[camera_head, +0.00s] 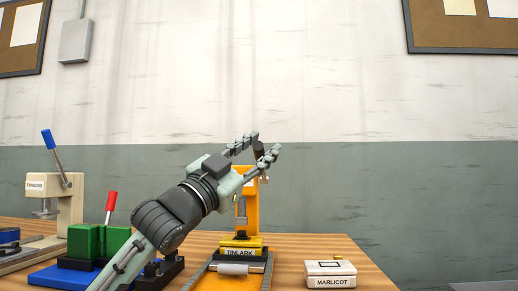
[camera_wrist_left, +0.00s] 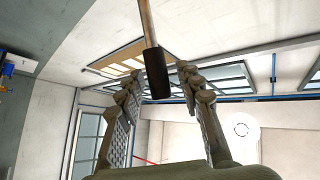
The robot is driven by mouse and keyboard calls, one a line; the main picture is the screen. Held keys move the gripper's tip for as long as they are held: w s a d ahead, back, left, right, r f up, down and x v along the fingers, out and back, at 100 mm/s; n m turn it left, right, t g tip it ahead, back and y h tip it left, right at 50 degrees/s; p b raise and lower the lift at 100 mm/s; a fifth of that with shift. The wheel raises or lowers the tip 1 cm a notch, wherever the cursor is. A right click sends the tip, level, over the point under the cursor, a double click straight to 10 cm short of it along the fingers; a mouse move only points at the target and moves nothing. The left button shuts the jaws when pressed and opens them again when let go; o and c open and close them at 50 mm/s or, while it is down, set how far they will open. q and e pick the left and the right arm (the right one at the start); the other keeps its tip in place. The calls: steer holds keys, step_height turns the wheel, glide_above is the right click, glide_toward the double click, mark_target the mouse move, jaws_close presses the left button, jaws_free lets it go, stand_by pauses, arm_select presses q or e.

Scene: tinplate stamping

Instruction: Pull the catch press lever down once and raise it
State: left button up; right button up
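An orange press (camera_head: 244,212) labelled TINLARK stands at the middle of the table. Its lever ends in a dark grip (camera_head: 259,150), raised high. My left gripper (camera_head: 265,143) reaches over the press from the left, its fingertips on either side of the grip. In the left wrist view the black grip (camera_wrist_left: 157,74) on a thin rod shows between my two fingertips (camera_wrist_left: 159,77). The fingers are apart, and I see no clear hold on the grip; whether one finger touches it I cannot tell. My forearm hides part of the press. My right gripper is not in view.
A cream press with a blue lever (camera_head: 48,139) stands at the far left. A green device with a red lever (camera_head: 110,205) is beside my arm. A white box labelled MARLICOT (camera_head: 330,282) sits on the right. The wooden table (camera_head: 288,250) is bare between press and box.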

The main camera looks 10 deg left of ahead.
arm_select(q)
steer(key=v, duration=1.2)
